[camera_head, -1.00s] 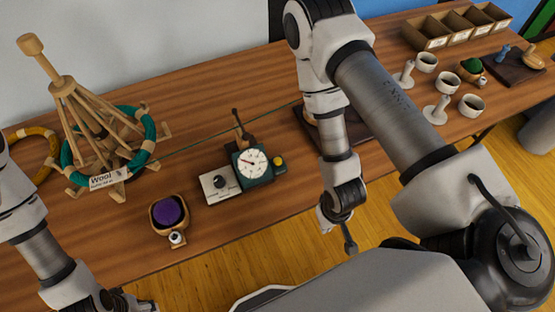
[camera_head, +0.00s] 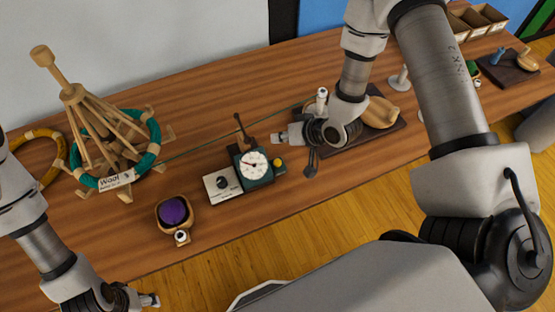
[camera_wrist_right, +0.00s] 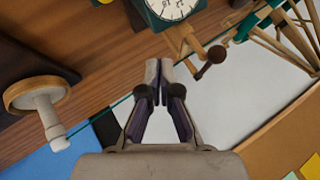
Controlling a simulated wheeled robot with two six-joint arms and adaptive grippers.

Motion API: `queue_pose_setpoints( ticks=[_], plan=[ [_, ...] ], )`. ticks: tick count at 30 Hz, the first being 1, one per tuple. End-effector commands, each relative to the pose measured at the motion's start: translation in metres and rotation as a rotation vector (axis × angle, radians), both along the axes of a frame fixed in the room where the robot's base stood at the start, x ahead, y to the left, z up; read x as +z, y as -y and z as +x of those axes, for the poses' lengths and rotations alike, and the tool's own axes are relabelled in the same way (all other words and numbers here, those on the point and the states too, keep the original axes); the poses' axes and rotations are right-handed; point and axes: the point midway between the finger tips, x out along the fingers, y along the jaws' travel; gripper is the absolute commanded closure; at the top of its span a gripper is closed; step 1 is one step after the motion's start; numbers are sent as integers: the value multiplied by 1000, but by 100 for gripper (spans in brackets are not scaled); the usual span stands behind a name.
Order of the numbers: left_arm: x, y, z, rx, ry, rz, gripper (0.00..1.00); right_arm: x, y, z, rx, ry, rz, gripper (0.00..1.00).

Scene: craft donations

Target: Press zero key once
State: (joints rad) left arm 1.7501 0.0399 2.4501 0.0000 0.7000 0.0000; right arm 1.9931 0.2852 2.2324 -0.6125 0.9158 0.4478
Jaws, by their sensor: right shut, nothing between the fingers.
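The dark green meter (camera_head: 252,166) with its round white dial stands on the wooden table. A yellow round key (camera_head: 279,162) sticks out on its right side; no zero marking is readable. My right gripper (camera_head: 279,137) is shut and empty, fingers pointing left, above and behind the yellow key and apart from it. In the right wrist view the shut fingertips (camera_wrist_right: 157,68) are below the dial (camera_wrist_right: 173,8), and a bit of yellow (camera_wrist_right: 104,2) shows at the top edge. My left gripper (camera_head: 148,300) is at the bottom left, mostly hidden by its arm.
A white plate with a black knob (camera_head: 223,182) adjoins the meter. A dark crank arm (camera_head: 240,126) rises behind it. A teal thread (camera_head: 195,149) runs from the wooden yarn swift (camera_head: 90,120). A purple ball (camera_head: 173,211) sits in a bowl. A dark board (camera_head: 392,127) lies right.

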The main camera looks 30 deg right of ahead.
Motion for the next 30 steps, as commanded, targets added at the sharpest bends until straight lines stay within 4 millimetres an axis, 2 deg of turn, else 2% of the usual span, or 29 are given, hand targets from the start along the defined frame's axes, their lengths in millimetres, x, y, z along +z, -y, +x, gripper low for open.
queue_pose_setpoints(
  ticks=[8, 24, 30],
  plan=[
    [-6, 0, 0, 0, 0, 0, 35, -8, 0, -1, 0, -1, -1, 100],
    [-65, 0, 0, 0, 0, 0, 35, -82, 0, -1, 1, -2, -1, 100],
    [-70, 0, 0, 0, 0, 0, 35, -90, 0, -1, 1, -2, -1, 100]
  ],
)
